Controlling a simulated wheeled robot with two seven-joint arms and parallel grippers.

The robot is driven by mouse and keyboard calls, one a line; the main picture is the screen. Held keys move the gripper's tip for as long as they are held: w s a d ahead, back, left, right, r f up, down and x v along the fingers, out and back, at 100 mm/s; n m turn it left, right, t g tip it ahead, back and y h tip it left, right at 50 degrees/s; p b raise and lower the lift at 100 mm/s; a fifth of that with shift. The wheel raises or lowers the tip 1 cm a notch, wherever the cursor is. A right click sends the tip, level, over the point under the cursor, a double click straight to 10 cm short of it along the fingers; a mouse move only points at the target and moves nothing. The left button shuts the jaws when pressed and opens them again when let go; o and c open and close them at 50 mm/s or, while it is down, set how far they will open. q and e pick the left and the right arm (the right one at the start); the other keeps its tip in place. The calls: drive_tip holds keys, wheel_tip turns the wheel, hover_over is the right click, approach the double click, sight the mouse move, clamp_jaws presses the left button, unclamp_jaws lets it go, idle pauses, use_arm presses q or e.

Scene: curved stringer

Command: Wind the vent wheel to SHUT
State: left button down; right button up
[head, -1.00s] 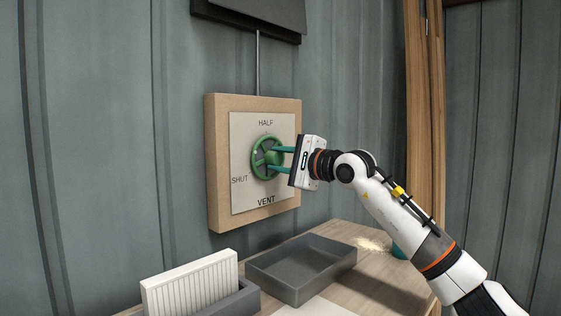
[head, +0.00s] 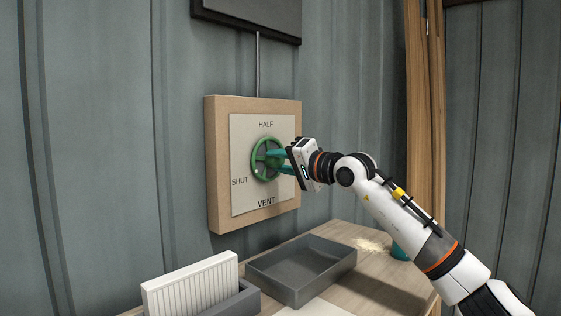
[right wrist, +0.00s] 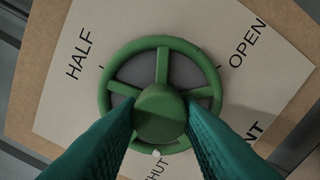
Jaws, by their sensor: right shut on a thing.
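The green vent wheel (head: 257,172) is on a pale dial plate (head: 247,135) marked HALF, SHUT and VENT. In the right wrist view the wheel (right wrist: 109,75) shows spokes, a round hub (right wrist: 160,112) and a small white mark on its rim close to the SHUT lettering, which the fingers partly hide. OPEN also shows there. My right gripper (head: 274,161) is shut on the wheel's hub, with teal fingers on either side of it, also seen in the right wrist view (right wrist: 161,106). My left gripper is not in view.
The dial plate is on a wooden board (head: 217,160) on the grey ribbed wall. Below are an empty grey tray (head: 300,268) and a white ribbed block (head: 192,287) in a grey holder, on a wooden bench (head: 375,290). Wooden posts (head: 425,100) stand at right.

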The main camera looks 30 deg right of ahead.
drive_tip(key=shift+f+n, duration=0.2)
drive_tip(key=shift+n, duration=0.3)
drive_tip(key=o, duration=1)
drive_tip(key=shift+r, duration=0.15)
drive_tip(key=shift+s, duration=0.1)
drive_tip(key=shift+s+d, duration=0.15)
drive_tip(key=shift+s, duration=0.1)
drive_tip(key=b+v, duration=0.5)
drive_tip(key=v, duration=0.6)
drive_tip(key=shift+s, duration=0.15)
